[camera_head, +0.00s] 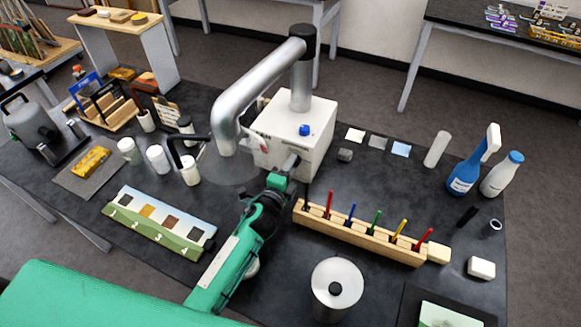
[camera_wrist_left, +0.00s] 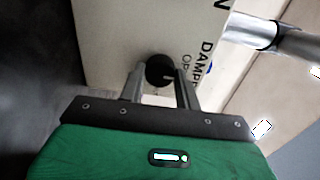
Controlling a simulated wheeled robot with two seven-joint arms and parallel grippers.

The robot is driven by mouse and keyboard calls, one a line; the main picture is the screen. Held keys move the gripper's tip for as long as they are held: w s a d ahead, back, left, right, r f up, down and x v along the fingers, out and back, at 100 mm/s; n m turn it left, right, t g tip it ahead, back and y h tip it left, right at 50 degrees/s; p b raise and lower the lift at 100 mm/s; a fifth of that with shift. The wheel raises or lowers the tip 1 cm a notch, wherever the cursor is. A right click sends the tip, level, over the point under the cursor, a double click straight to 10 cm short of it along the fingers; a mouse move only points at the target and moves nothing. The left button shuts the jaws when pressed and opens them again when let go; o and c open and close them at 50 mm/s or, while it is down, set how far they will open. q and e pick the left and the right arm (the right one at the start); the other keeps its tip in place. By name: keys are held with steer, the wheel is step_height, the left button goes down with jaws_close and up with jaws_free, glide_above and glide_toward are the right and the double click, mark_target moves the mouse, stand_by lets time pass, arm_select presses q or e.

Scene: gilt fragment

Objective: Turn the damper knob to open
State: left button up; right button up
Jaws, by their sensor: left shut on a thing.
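The white extractor box (camera_head: 310,150) stands at the middle of the dark bench, with a bent silver duct on top. The damper knob (camera_wrist_left: 160,68) is a small black round knob on the box's pale face. A small light mark shows on it. Printed letters "DAMP" and "OP" (camera_wrist_left: 206,52) are beside it, partly cut off. My left gripper (camera_head: 290,165) reaches the box's front face; in the left wrist view its two fingers (camera_wrist_left: 160,78) are on either side of the knob, shut on it. The knob is hidden behind the gripper in the head view. My right gripper is not in view.
A wooden rack (camera_head: 360,235) with coloured tools lies just right of my left arm. A silver canister (camera_head: 337,287) stands in front. A sample board (camera_head: 155,222) and white jars (camera_head: 158,158) are at left. A blue knob (camera_head: 304,130) is on the box.

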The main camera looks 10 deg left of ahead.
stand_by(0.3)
arm_select(q)
steer(key=o, duration=1)
steer(key=shift+s, duration=0.1)
steer(key=s+a+b, duration=0.1)
steer(key=s, duration=0.3)
steer(key=s+b, duration=0.1)
steer(key=s, duration=0.4)
steer(key=s+a+b, duration=0.1)
steer(key=s, duration=0.3)
steer(key=shift+s+a+b, duration=0.2)
steer(key=shift+a+b, duration=0.1)
steer(key=shift+a, duration=0.05)
steer(key=shift+w, duration=0.1)
